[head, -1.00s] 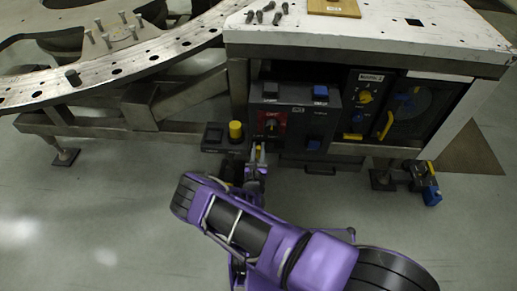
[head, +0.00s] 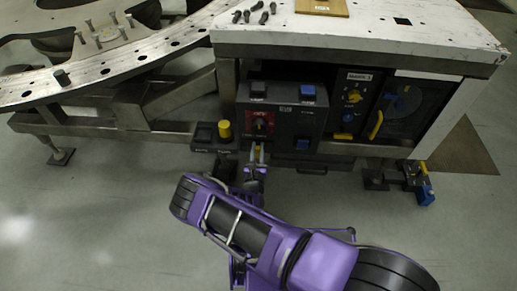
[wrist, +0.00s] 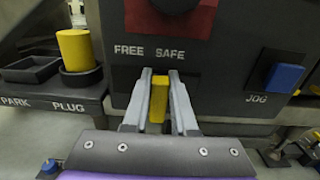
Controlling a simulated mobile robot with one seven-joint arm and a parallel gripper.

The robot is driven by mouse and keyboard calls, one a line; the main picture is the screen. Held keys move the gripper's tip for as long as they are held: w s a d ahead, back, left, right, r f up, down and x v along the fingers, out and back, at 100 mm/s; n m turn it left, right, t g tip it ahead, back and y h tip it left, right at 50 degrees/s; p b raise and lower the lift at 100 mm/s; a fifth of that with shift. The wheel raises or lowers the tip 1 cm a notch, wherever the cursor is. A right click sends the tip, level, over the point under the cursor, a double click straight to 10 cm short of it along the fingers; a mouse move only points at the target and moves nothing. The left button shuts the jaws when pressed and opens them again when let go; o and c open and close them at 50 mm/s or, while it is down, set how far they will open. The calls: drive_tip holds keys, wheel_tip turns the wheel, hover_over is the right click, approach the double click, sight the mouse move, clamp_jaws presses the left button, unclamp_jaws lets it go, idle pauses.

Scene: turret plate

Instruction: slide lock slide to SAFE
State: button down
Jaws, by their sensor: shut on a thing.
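The lock slide is a yellow tab (wrist: 158,100) on the lower front of the dark control box (wrist: 235,25). In the wrist view it stands below the white FREE and SAFE labels, between the two words and a little nearer SAFE. My gripper (wrist: 160,90) is shut on it, one grey finger on each side. In the head view my gripper (head: 257,153) is at the box's lower left, just below the red-plated switch (head: 260,122).
Left of the slide is a yellow plug (wrist: 76,50) on a ledge marked PARK and PLUG. To the right is a blue JOG button (wrist: 284,77). A white-topped bench (head: 400,38) overhangs the box. The floor in front is clear.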

drive_tip(key=shift+d, duration=0.35)
drive_tip(key=c, duration=0.7)
unclamp_jaws()
drive_tip(key=shift+a, duration=0.15)
